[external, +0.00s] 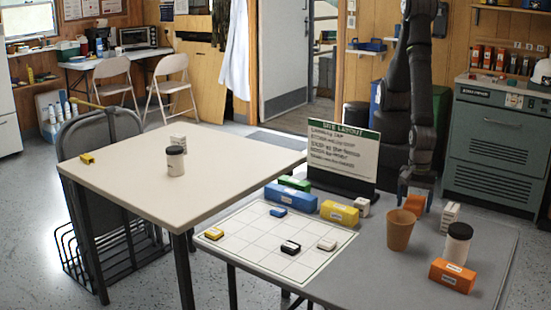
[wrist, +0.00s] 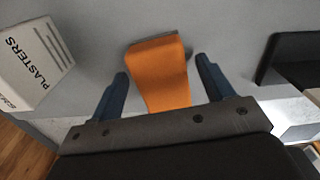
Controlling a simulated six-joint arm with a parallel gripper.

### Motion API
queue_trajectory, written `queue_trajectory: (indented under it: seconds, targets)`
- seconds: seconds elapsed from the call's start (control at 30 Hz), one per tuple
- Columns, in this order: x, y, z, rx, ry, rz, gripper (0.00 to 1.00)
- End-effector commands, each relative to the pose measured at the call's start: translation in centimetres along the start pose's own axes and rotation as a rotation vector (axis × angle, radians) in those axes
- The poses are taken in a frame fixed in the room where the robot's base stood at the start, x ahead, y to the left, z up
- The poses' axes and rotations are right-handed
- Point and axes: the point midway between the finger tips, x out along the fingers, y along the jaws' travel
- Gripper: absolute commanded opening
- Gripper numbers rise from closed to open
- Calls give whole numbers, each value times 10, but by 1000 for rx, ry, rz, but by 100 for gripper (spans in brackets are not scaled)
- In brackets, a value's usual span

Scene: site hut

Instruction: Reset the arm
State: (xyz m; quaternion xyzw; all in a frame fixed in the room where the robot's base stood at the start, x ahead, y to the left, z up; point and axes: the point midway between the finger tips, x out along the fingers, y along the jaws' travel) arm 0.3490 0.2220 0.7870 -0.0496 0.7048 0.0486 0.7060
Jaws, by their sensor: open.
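My gripper (external: 415,191) points down over the grey table (external: 375,275), at its back right. Its blue fingers (wrist: 162,76) are open, one on each side of an orange block (wrist: 160,82). Gaps show between the block and both fingers in the wrist view. The orange block also shows in the external view (external: 415,206), low between the fingers and partly hidden by them. It appears to rest on the grey surface.
A brown cup (external: 400,232), a white plasters box (wrist: 32,62), a dark-lidded jar (external: 458,243) and another orange block (external: 452,276) stand close by. The site layout sign (external: 343,155) stands left of my arm. The gridded board (external: 275,243) holds several small blocks.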

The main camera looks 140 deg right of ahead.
Motion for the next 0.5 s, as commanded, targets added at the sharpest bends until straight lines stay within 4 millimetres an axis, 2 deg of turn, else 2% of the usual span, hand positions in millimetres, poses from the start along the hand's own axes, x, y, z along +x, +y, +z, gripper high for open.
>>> queue_trajectory:
  seconds: [0.1, 0.23, 0.5]
  targets:
    - [9, 0, 0, 0, 0, 0, 74]
    - [0, 0, 0, 0, -1, 1, 74]
    - [-2, 0, 0, 0, 0, 0, 74]
